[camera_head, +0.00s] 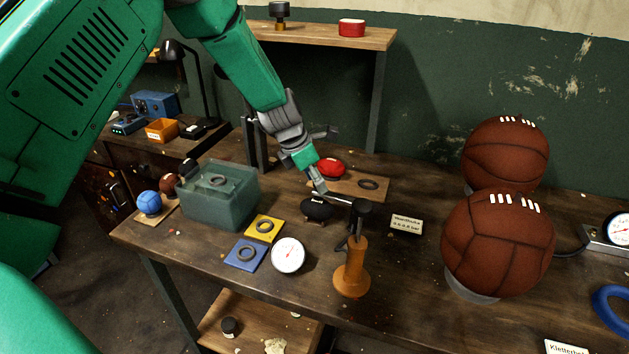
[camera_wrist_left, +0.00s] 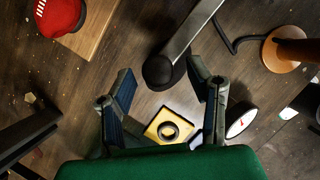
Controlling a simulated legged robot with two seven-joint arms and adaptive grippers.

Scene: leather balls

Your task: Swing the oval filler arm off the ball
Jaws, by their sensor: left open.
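The silver bar (camera_wrist_left: 188,35), which appears to be the filler arm, ends in a dark rounded head (camera_wrist_left: 158,73) in the left wrist view. In the head view the bar (camera_head: 342,199) is thin and partly hidden. My left gripper (camera_head: 319,189) is open, its fingers on either side of the dark head; I cannot tell whether they touch it. A dark rounded thing (camera_head: 317,208) shows just below the fingertips in the head view. Two large brown balls (camera_head: 497,243) with white laces stand at the right, well apart from the gripper. My right gripper is not in view.
An orange pump (camera_head: 351,272) stands close in front of the gripper. A red object (camera_head: 330,167) lies behind it. A white gauge (camera_head: 288,254), a yellow tile (camera_head: 264,228), a blue tile (camera_head: 245,254) and a greenish tank (camera_head: 218,196) stand to the left.

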